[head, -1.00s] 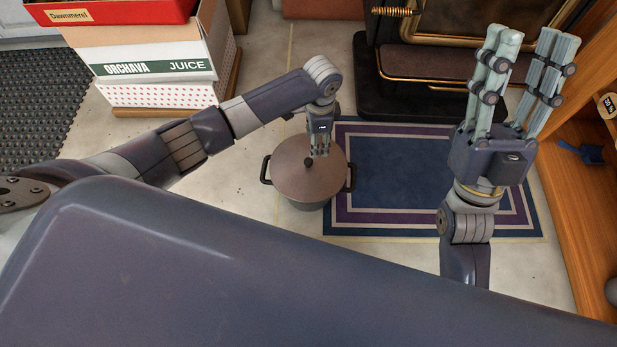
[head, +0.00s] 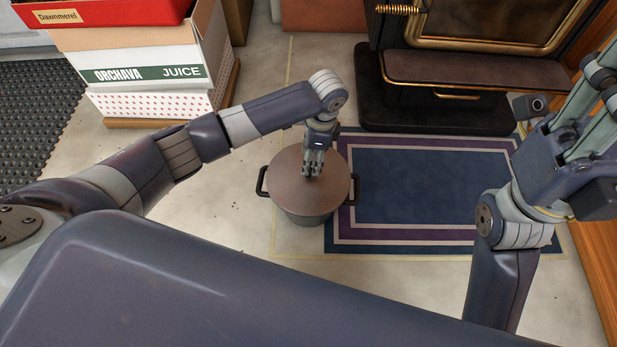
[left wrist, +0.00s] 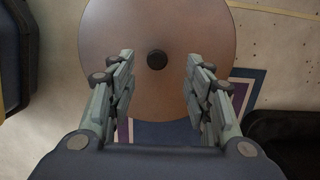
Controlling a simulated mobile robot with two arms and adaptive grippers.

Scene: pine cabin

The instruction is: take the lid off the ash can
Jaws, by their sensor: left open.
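The ash can (head: 308,215) stands upright on the floor at the left edge of the rug, a grey pot with two dark side handles. Its round brown lid (head: 283,183) sits on top. In the left wrist view the lid (left wrist: 155,95) fills the upper middle, with its small dark knob (left wrist: 157,60) at the centre. My left gripper (head: 312,172) points down over the lid. Its fingers are apart on either side of the knob's line, and nothing is between them; in the head view they hide the knob. My right gripper (head: 590,120) is raised at the right, partly cut off by the frame.
A blue and purple bordered rug (head: 430,190) lies right of the can. A dark stove (head: 450,90) stands behind it. Stacked boxes (head: 150,70) and a black mat (head: 40,110) are at the left. A wooden unit (head: 590,260) borders the right.

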